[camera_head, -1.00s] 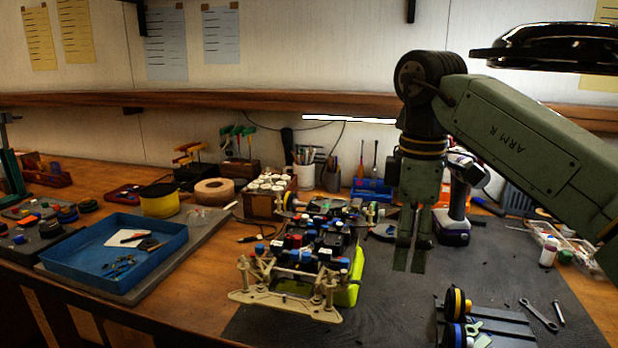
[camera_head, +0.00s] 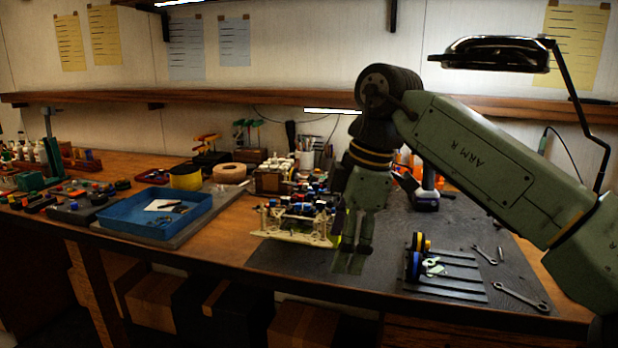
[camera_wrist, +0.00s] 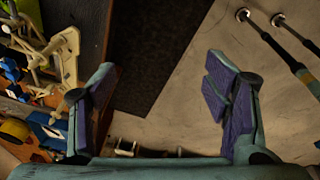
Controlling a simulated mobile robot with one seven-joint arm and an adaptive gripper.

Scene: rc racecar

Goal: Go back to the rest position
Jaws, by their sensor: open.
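My gripper (camera_head: 350,252) hangs from the green arm, pointing down, over the dark mat just right of the RC racecar. In the wrist view its two fingers (camera_wrist: 165,100) stand wide apart with nothing between them. The racecar (camera_head: 300,215) sits on the bench with its cream front end toward me, and my gripper and forearm hide part of its right side. Cream parts of the car (camera_wrist: 65,60) also show at the left edge of the wrist view.
A blue tray (camera_head: 155,240) lies to the left on the bench. A black rack with wheels (camera_head: 445,283) and wrenches (camera_head: 522,297) lie right of my gripper. A black lamp (camera_head: 495,55) hangs at upper right. Boxes (camera_head: 160,300) sit under the bench.

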